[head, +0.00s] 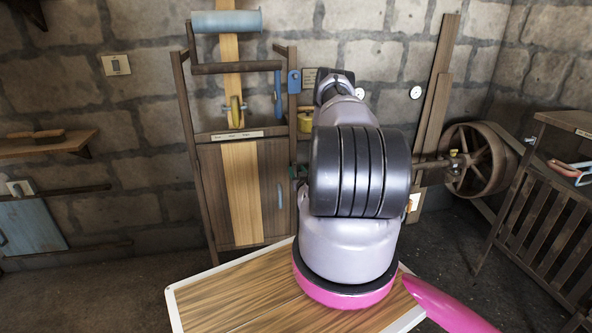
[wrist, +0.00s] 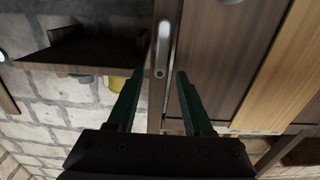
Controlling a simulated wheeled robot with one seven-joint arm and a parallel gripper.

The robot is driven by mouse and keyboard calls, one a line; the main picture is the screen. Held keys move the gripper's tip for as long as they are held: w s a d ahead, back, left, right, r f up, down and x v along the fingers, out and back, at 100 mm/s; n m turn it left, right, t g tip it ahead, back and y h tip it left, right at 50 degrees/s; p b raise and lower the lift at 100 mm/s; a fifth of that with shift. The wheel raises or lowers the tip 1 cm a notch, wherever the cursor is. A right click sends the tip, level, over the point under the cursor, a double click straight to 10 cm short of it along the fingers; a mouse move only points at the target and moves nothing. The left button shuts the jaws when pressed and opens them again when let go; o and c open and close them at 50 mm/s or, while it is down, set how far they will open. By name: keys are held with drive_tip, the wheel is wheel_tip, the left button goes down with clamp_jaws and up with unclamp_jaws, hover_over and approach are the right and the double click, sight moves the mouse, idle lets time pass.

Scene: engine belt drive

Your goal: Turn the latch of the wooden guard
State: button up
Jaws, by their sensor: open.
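The wooden guard (head: 211,190), a brown panel front with a pale middle board, stands against the stone wall in the head view. It also fills the right of the wrist view (wrist: 215,70). A narrow grey metal piece, apparently the latch (wrist: 163,45), lies along the guard's edge post, with a small round pivot near its lower end. My gripper (wrist: 159,74) is open, its dark green fingers on either side of the line of this piece. I cannot tell whether they touch it. In the head view my arm hides the latch and most of the gripper.
A spoked wheel (head: 482,160) on a shaft stands right of my arm. A slatted wooden stand (head: 555,205) is at the far right. A shelf (head: 50,146) and a blue panel (head: 30,226) are at the left. A yellow part (wrist: 113,83) sits beside the post.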

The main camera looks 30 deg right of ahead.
drive_tip(key=shift+x, duration=1)
drive_tip(key=shift+c, duration=0.3)
clamp_jaws()
